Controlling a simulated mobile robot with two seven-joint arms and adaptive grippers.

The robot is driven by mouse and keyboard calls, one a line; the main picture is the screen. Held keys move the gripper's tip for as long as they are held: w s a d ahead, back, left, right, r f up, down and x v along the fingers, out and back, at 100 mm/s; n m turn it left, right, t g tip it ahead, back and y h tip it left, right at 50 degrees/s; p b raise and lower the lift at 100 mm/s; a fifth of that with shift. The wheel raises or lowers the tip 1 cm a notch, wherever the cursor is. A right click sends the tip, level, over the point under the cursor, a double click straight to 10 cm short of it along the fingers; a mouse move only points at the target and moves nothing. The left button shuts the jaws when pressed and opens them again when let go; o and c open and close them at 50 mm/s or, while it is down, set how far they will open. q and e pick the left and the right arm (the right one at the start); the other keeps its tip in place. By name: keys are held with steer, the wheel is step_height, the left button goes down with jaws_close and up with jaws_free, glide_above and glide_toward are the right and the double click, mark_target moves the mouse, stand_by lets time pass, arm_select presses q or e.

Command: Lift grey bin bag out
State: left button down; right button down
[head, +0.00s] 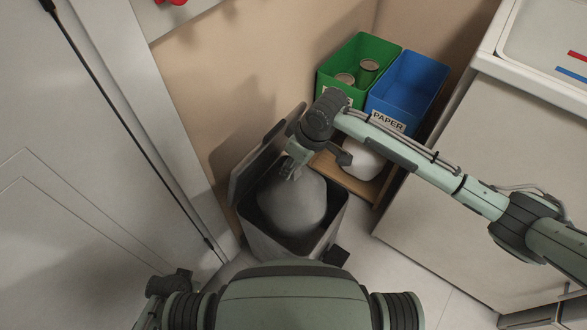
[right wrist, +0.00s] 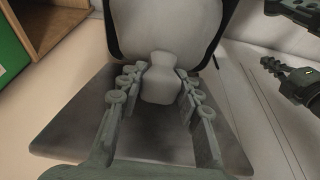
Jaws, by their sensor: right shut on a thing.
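The grey bin bag (head: 295,208) is a rounded, full bag sitting in the open mouth of the dark grey bin (head: 262,243). The bin's lid (head: 258,158) stands open toward the wall. My right gripper (head: 289,170) is at the bag's top. In the right wrist view its fingers (right wrist: 160,80) are closed in on both sides of the bag's narrow neck (right wrist: 160,82), with the bag's body (right wrist: 172,38) beyond. The bag's underside is hidden inside the bin. What looks like my left gripper (right wrist: 278,68) shows at the right edge of the right wrist view; its jaw opening is unclear.
A green bin (head: 330,84) with cans and a blue PAPER bin (head: 412,82) stand on a wooden shelf unit (head: 352,184), with a white bag (head: 362,160) below. A white door (head: 90,170) is on the left and a white counter (head: 470,170) on the right.

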step_height(320, 180, up, 15)
stand_by(1.3)
steer(key=shift+w+d+r, duration=0.1)
stand_by(0.4)
